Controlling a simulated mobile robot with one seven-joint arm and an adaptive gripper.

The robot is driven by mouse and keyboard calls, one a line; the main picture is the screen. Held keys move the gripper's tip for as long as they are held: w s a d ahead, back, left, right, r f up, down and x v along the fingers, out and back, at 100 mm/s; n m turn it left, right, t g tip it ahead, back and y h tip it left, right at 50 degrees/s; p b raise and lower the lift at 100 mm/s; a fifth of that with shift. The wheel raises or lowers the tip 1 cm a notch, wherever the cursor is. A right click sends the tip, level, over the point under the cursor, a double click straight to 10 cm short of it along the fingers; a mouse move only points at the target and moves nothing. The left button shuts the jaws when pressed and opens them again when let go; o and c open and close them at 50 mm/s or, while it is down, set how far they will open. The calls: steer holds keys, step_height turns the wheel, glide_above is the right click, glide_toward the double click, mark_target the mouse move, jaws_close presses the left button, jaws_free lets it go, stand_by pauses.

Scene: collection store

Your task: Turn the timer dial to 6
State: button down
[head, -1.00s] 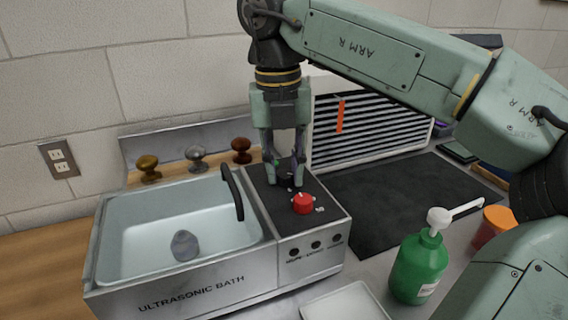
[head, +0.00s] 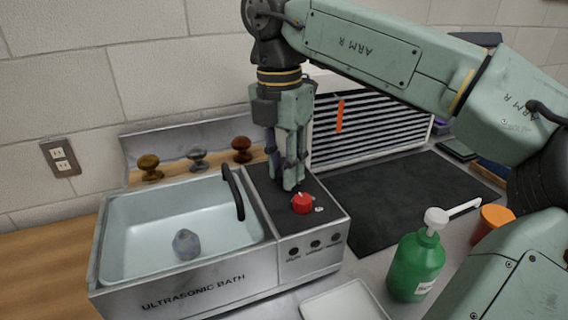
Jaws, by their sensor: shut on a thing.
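The ultrasonic bath (head: 195,293) stands on the bench with a dark control panel on its right side. My gripper (head: 290,184) points down over the back part of this panel, its fingers shut on the timer dial, which they hide almost fully. The dial's pointer and numbers cannot be read. A red knob (head: 302,204) sits on the panel just in front of the fingers, with a small white mark beside it.
The bath's basin holds a grey-blue lump (head: 186,244); a black handle (head: 233,192) rises at its right edge. A green pump bottle (head: 416,265) and white tray (head: 345,303) stand in front. The dark mat (head: 390,200) is clear.

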steer(key=shift+m, duration=0.3)
steer(key=c, duration=1.3)
jaws_free()
steer(key=shift+c, duration=0.2)
